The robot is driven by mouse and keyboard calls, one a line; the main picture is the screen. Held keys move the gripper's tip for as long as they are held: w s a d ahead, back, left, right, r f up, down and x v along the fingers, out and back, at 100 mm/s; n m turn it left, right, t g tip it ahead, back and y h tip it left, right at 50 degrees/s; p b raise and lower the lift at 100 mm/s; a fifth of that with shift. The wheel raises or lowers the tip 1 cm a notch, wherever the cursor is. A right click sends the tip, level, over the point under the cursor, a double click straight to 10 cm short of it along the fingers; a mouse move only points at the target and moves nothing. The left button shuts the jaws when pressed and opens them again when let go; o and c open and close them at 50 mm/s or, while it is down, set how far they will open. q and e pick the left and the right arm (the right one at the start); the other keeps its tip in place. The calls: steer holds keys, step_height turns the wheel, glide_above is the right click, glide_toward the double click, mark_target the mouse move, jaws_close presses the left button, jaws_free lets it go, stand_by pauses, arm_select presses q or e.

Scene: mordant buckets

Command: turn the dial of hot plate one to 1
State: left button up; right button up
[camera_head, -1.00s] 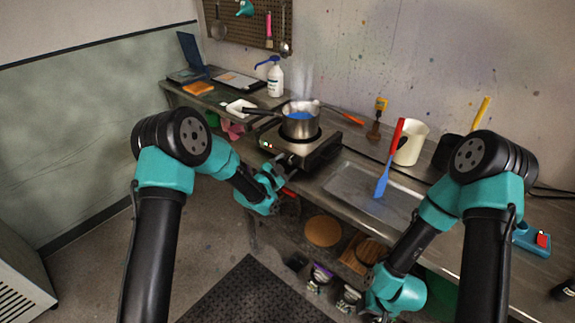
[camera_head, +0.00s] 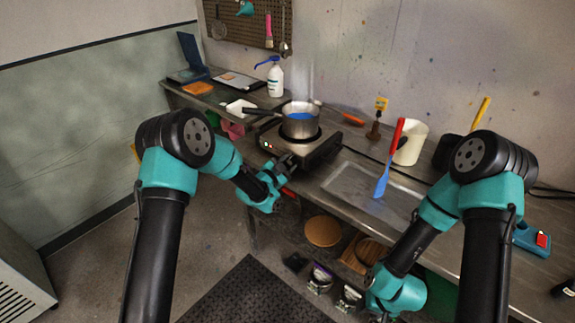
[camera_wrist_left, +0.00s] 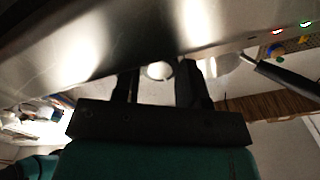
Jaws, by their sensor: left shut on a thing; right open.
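Hot plate one (camera_head: 298,143) stands on the bench with a steel pot (camera_head: 299,121) of blue liquid on top. My left gripper (camera_head: 286,163) is at its front face. In the left wrist view, the left gripper's fingers (camera_wrist_left: 160,88) are closed on the dial (camera_wrist_left: 159,71), a pale round knob on the metal front. The head view hides the dial behind the gripper, and I cannot read its setting. Small red and green lights (camera_wrist_left: 278,31) show on the front. My right gripper (camera_head: 382,314) is low, below the bench's front edge, open and apart from the hot plate.
A steel tray (camera_head: 345,180) with a blue spatula (camera_head: 382,180) lies right of the hot plate. A white bottle (camera_head: 275,80) stands behind it, and a white jug (camera_head: 410,145) at the right. The pot's dark handle (camera_head: 262,111) points left. Jars and wooden discs fill the lower shelf.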

arm_select(q)
steer(key=shift+n, duration=0.5)
steer(key=n, duration=0.9)
stand_by(0.4)
steer(key=o, duration=0.9)
steer(key=v, duration=1.7)
steer(key=shift+s+a, duration=0.1)
steer(key=shift+a, duration=0.1)
